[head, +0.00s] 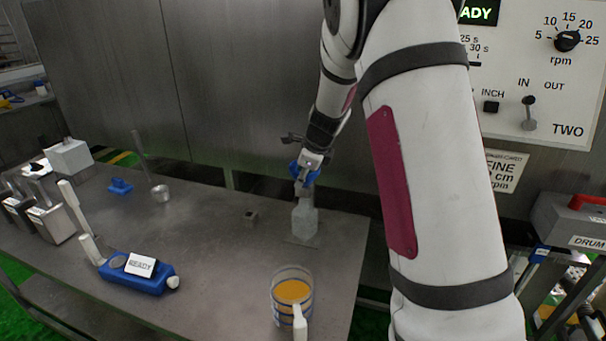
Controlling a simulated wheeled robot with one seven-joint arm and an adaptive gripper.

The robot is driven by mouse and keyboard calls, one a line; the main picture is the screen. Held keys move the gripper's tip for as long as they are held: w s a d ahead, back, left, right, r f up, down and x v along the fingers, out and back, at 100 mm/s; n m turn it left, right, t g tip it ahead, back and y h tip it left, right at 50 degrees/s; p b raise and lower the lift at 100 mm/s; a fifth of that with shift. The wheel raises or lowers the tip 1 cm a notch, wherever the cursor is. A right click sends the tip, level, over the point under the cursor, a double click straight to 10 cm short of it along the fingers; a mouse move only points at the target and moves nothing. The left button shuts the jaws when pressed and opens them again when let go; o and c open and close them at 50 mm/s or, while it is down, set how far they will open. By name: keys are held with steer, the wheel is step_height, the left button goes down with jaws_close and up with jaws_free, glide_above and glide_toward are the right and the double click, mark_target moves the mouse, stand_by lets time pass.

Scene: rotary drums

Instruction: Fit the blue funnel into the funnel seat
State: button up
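My gripper (305,178) is at the right rear of the table, pointing down. A blue piece (308,179) shows around its fingers; it may be the blue funnel, but it is small and partly covered. I cannot tell whether the fingers are shut on it. Directly below stands a pale grey, bottle-shaped container (304,220) on a flat plate; I cannot tell whether the gripper touches it. Another small blue object (120,186) with a raised knob lies at the left rear. I cannot make out the funnel seat for certain; a small dark block (251,215) sits left of the container.
A clear cup (291,284) with orange contents stands at the front right. A blue holder (150,284) with a READY card lies front left. A ladle (158,190) and metal boxes (52,222) stand left. The middle of the table (200,240) is clear.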

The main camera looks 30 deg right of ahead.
steer(key=shift+r, duration=0.1)
steer(key=v, duration=1.1)
steer(key=shift+s+r, duration=0.25)
steer(key=shift+r, duration=0.1)
steer(key=s+a+r+n+y, duration=0.1)
steer(key=s+a+r+n, duration=0.2)
steer(key=s+a+n, duration=0.3)
steer(key=s+a+r+n, duration=0.45)
steer(key=s+n, duration=0.25)
steer(key=s, duration=0.2)
steer(key=s+a+f+n+h, duration=0.1)
steer(key=s+a+n, duration=0.3)
steer(key=s+n, duration=0.9)
steer(key=s+f, duration=0.1)
steer(key=s, duration=0.1)
steer(key=shift+s+a, duration=0.25)
steer(key=shift+s, duration=0.1)
